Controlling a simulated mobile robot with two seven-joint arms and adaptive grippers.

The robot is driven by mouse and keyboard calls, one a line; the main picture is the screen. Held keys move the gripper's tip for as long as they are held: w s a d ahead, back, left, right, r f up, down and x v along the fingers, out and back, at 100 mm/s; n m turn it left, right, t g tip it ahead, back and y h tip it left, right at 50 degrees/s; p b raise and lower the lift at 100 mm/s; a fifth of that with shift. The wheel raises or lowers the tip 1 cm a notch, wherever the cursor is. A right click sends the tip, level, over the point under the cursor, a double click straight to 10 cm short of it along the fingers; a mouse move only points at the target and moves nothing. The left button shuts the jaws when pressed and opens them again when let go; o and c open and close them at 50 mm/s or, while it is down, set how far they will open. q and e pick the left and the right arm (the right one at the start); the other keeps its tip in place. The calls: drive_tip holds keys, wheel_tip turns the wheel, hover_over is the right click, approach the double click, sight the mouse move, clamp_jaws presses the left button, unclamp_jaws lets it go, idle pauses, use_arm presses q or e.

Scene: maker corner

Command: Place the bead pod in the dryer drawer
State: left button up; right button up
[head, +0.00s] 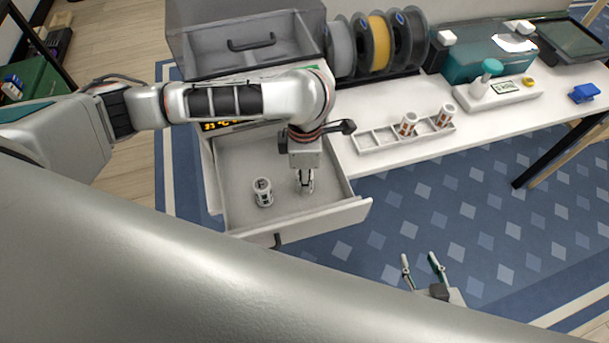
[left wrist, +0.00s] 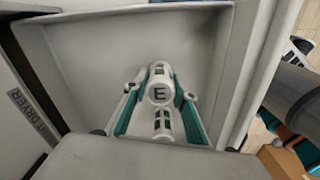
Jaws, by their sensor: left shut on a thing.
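The dryer drawer (head: 330,212) is pulled out below the dryer front. One white bead pod (head: 263,192) with dark markings stands in it, left of my left gripper (head: 305,184). My left gripper reaches down inside the drawer. I cannot tell whether the held pod touches the drawer floor. My right gripper (head: 424,264) is open and empty over the blue rug, away from the drawer.
A white compartment rack (head: 380,140) on the table holds two pods with reddish-brown markings, one (head: 408,124) near its middle and one (head: 444,116) near its right end. Filament spools (head: 378,45) and a teal machine (head: 470,62) stand behind. A grey drawer unit (head: 215,45) is above.

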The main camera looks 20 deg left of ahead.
use_arm(q)
drive_tip(key=shift+f, duration=0.15)
drive_tip(key=o, duration=1.1)
wheel_tip(320, 180, up, 12)
drive_tip(key=p, duration=0.2)
drive_tip(key=shift+r, duration=0.2)
